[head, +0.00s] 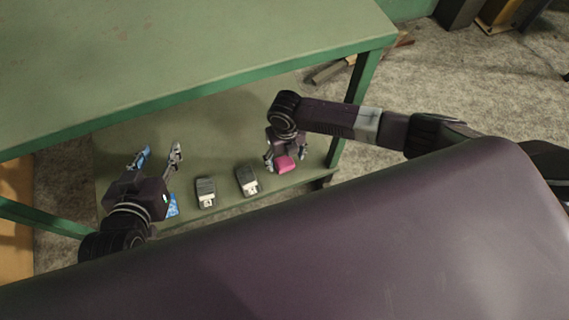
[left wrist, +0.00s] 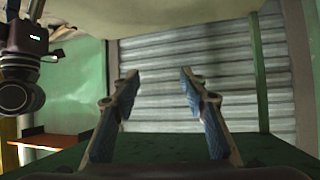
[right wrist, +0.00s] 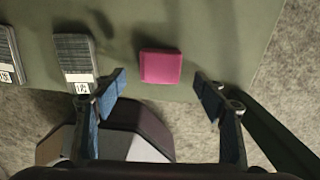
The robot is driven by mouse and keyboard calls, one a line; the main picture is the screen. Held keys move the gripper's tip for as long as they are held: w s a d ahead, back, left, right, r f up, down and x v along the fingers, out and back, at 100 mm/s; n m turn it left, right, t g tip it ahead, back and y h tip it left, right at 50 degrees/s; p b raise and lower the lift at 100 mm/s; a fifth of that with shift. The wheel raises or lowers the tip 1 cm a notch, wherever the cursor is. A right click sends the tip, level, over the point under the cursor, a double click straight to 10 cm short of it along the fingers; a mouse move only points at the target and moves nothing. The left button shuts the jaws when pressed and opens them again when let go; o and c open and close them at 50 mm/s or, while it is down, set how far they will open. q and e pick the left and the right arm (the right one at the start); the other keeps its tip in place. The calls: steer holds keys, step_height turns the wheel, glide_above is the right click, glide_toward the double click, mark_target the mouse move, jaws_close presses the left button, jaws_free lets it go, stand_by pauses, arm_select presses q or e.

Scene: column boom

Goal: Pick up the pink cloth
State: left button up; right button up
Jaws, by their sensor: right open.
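The pink cloth (head: 285,164) is a small folded block on the green lower shelf, near its front edge at the right. In the right wrist view the cloth (right wrist: 161,66) lies ahead of and between the open fingers, apart from them. My right gripper (head: 279,160) is above the cloth, open and empty; it also shows in the right wrist view (right wrist: 158,82). My left gripper (head: 159,157) is over the left part of the shelf, open and empty; it also shows in the left wrist view (left wrist: 157,75).
Two grey-and-white boxes, one (head: 206,192) and another (head: 247,181), stand left of the cloth. A blue item (head: 172,205) lies by my left gripper. The green upper tabletop (head: 190,45) overhangs the shelf (head: 215,125). A table leg (head: 357,85) stands at the right.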

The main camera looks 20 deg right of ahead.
mark_target(285, 164)
step_height(285, 164, down, 2)
steer(key=shift+f+b, duration=0.1)
steer(key=shift+b, duration=0.9)
arm_select(q)
steer(key=w+d+r+t+h, duration=0.1)
steer(key=w+r+t, duration=0.1)
steer(key=r, duration=0.4)
steer(key=w+d+r+t+h, duration=0.1)
steer(key=w+r+t, duration=0.1)
steer(key=r+t, duration=0.2)
steer(key=shift+d+r, duration=0.35)
steer(key=shift+r, duration=0.6)
arm_select(e)
steer(key=c, duration=1.2)
steer(key=shift+c, duration=0.2)
arm_select(q)
steer(key=shift+w+f, duration=0.1)
